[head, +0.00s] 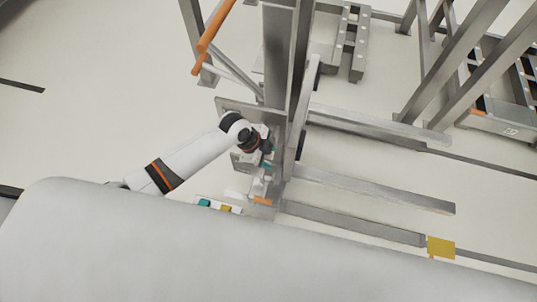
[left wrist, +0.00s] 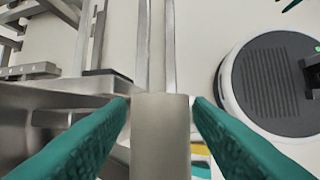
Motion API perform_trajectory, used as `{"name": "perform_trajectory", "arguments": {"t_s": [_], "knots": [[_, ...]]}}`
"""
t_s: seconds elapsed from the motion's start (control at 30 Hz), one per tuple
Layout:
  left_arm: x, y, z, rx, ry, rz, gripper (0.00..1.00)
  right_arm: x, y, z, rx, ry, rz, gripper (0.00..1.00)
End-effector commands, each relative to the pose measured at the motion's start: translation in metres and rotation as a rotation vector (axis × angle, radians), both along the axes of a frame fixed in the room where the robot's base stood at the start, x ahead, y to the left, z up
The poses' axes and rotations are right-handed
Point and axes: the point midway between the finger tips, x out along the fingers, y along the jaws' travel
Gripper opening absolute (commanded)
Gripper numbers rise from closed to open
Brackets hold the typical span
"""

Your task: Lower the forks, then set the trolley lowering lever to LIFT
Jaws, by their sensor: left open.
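The grey metal trolley has an upright mast (head: 277,60) in the middle of the head view. Long fork-like beams (head: 375,188) run from it to the right, low over the floor. My left gripper (head: 268,158) is at the left side of the mast, low down, partly hidden by its own wrist. In the left wrist view its teal fingers (left wrist: 160,112) are apart, with a plain grey block (left wrist: 160,140) between them in the picture. I cannot tell whether they touch it. A small orange-ended part (head: 262,201) shows below the gripper; I cannot tell if it is the lowering lever. My right gripper is not in view.
An orange handle bar (head: 212,38) stands out at the mast's upper left. A yellow plate (head: 440,247) is near the end of the lowest beam. Metal racks (head: 480,60) stand at the upper right. The floor (head: 100,120) at the left is clear.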

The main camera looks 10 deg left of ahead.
Motion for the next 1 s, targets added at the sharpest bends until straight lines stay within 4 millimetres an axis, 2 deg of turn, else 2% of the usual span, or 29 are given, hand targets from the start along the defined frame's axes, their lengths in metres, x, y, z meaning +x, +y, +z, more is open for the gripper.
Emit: {"name": "perform_trajectory", "arguments": {"t_s": [0.37, 0.6, 0.67, 1.0], "knots": [[0.001, -0.0021, -0.0054, 0.001, 0.0, -0.001, 0.47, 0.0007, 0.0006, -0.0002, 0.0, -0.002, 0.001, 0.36], [0.001, -0.002, -0.0052, 0.001, 0.0, 0.0, 0.08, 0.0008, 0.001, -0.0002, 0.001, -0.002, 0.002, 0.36], [0.001, -0.0019, -0.0053, 0.001, 0.0, 0.0, 0.0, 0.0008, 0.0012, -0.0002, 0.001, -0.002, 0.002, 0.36], [-0.0001, -0.0017, -0.0085, -0.001, -0.023, 0.001, 0.0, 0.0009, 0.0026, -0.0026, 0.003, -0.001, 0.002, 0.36]]}}
